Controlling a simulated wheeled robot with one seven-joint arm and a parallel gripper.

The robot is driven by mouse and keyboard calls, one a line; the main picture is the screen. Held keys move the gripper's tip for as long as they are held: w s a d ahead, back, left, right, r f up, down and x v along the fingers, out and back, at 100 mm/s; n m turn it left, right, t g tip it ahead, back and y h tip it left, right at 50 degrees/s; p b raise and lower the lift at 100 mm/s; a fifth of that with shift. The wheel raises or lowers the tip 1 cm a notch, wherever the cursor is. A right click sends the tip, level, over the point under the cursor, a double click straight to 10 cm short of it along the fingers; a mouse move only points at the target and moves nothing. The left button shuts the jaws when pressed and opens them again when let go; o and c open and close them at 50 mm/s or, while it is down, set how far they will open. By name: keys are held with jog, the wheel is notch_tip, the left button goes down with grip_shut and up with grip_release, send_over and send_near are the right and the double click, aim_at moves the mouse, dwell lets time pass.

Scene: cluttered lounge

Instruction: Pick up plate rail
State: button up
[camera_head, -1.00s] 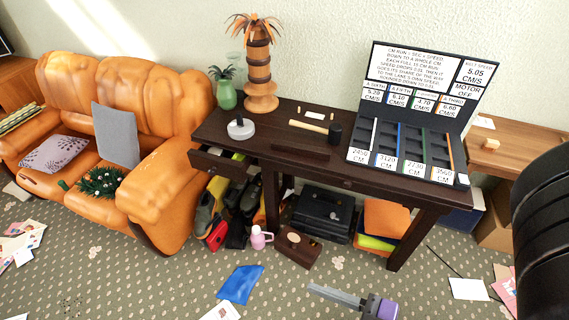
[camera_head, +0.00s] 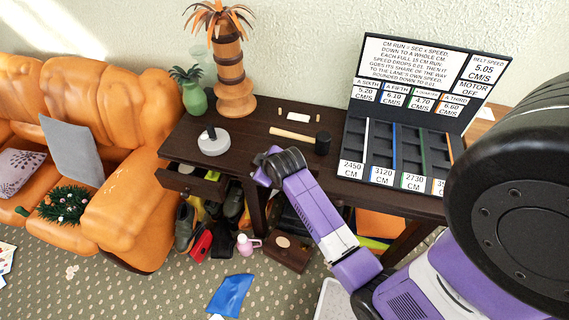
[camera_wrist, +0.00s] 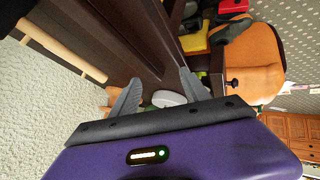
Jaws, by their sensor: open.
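A dark bar, which may be the plate rail, lay on the desk in front of the mallet in the earlier head view. It is now largely or wholly hidden behind my gripper (camera_head: 276,162). My gripper is at the desk's front edge, left of the sorting case. In the wrist view, my gripper (camera_wrist: 160,92) has its two grey fingers spread apart with nothing held between them. Dark brown wood (camera_wrist: 128,38) runs past the fingertips there; I cannot tell which part is rail and which is desk.
A drawer (camera_head: 194,183) juts out at left. Bags and boxes crowd underneath. An orange sofa (camera_head: 120,130) stands left.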

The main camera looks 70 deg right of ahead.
jog(key=d+g, duration=0.1)
jog(key=d, duration=0.2)
jog(key=d+r+g+y, duration=0.1)
jog(key=d, duration=0.1)
jog(key=s+d+r+g, duration=0.1)
jog(key=d, duration=0.2)
jog(key=shift+d+r+n+y, duration=0.2)
jog(key=shift+d+n+y, duration=0.1)
jog(key=shift+d+y, duration=0.1)
jog(key=s+g+y, duration=0.1)
jog(key=s+n+g+y, duration=0.1)
jog(key=s, duration=0.1)
jog(key=s+a+r+n+g+y, duration=0.1)
jog(key=s, duration=0.1)
jog(key=shift+y+p, duration=0.35)
jog(key=shift+y, duration=0.05)
jog(key=shift+s+a+f, duration=0.15)
jog(key=shift+a+f, duration=0.05)
jog(key=shift+f, duration=0.9)
jog(key=shift+w+a+f+p, duration=0.1)
jog(key=shift+w+f+p, duration=0.1)
jog(key=shift+f, duration=0.7)
jog(key=shift+w+a+f+p, duration=0.1)
jog(key=shift+f+p, duration=0.15)
jog(key=shift+f, duration=0.65)
jog(key=shift+w+a+f+p, duration=0.1)
jog(key=shift+f+p, duration=0.1)
jog(key=shift+f, duration=0.7)
grip_shut()
